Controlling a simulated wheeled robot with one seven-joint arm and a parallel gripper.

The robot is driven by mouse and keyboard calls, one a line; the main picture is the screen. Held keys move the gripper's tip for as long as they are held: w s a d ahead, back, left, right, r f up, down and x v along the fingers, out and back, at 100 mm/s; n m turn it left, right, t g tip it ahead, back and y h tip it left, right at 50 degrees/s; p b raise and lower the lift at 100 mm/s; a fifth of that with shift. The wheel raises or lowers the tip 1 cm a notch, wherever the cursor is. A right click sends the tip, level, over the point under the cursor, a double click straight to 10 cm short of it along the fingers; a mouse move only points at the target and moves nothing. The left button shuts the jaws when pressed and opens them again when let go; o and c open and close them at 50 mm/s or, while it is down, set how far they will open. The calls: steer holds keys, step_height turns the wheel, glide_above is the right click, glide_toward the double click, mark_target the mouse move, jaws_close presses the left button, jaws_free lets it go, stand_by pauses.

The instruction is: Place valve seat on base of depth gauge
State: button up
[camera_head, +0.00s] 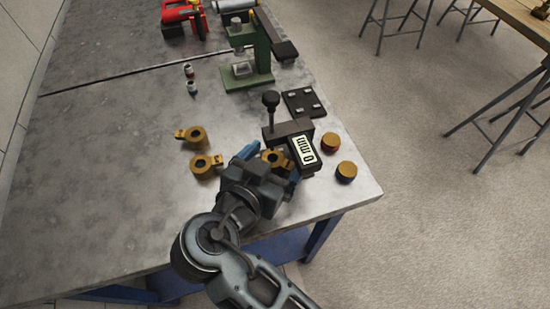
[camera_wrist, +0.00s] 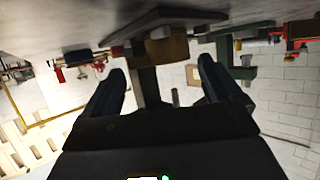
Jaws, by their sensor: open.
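The depth gauge (camera_head: 303,152) is dark, with a display reading 0 mm and a knobbed lever, near the table's right edge. A brass valve seat (camera_head: 275,156) is close against its near side, partly hidden by my gripper (camera_head: 271,166). In the wrist view, which is upside down, the brass piece (camera_wrist: 168,48) appears to rest on a flat grey plate (camera_wrist: 130,34), seemingly the gauge's base. My gripper (camera_wrist: 160,68) is open, its fingers apart on either side of the piece's line, with no visible contact. Two more brass valve seats (camera_head: 193,137) (camera_head: 206,165) lie left on the table.
Two round brass-topped parts (camera_head: 331,142) (camera_head: 346,172) stand right of the gauge near the table edge. A dark plate (camera_head: 303,102) and a green press (camera_head: 246,70) stand behind. The table's left side is clear.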

steer(key=shift+s+f, duration=0.15)
steer(key=shift+f, duration=0.4)
steer(key=shift+r+p, duration=0.6)
steer(key=shift+p, duration=0.15)
steer(key=b+v, duration=0.1)
steer(key=v, duration=1.1)
steer(key=shift+r+b, duration=0.2)
steer(key=shift+b, duration=0.2)
